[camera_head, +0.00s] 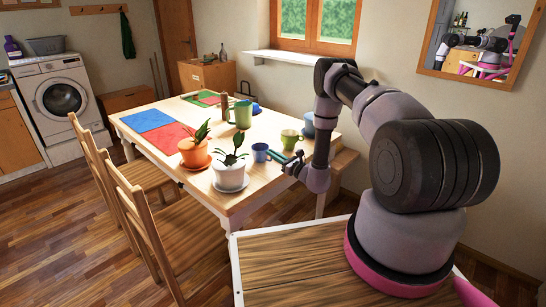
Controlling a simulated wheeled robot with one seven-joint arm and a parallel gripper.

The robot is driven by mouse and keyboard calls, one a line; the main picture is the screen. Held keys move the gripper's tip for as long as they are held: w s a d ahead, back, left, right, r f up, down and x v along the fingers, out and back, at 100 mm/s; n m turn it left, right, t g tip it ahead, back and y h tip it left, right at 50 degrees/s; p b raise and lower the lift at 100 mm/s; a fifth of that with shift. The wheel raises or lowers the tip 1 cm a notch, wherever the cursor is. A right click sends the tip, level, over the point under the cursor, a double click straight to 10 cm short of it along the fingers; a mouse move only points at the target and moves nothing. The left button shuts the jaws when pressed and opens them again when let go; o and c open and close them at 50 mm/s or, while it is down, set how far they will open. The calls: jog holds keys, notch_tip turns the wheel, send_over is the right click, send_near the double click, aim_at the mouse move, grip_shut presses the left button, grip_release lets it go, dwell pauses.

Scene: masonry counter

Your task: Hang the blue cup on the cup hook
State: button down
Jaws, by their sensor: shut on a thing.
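A small blue cup (260,152) is at the right front part of the table, just right of the white potted plant. My gripper (274,156) reaches in from the right and is shut on the right side of this cup, where its handle seems to be. The cup looks upright. At this size I cannot tell whether its base touches the table. I cannot make out a cup hook for certain. A wooden rail (85,10) with pegs is on the far left wall.
Near the cup stand a white-potted plant (230,181), an orange-potted plant (195,155), an olive cup (290,140) and a green mug (242,115). A grey-blue vessel (308,122) stands behind my arm. Two wooden chairs (150,225) flank the table's left side.

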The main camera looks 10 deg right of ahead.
jog(key=shift+f, duration=0.3)
jog(key=shift+f, duration=0.2)
jog(key=c, duration=0.9)
grip_release()
jog(key=shift+c, duration=0.2)
jog(key=shift+r, duration=0.1)
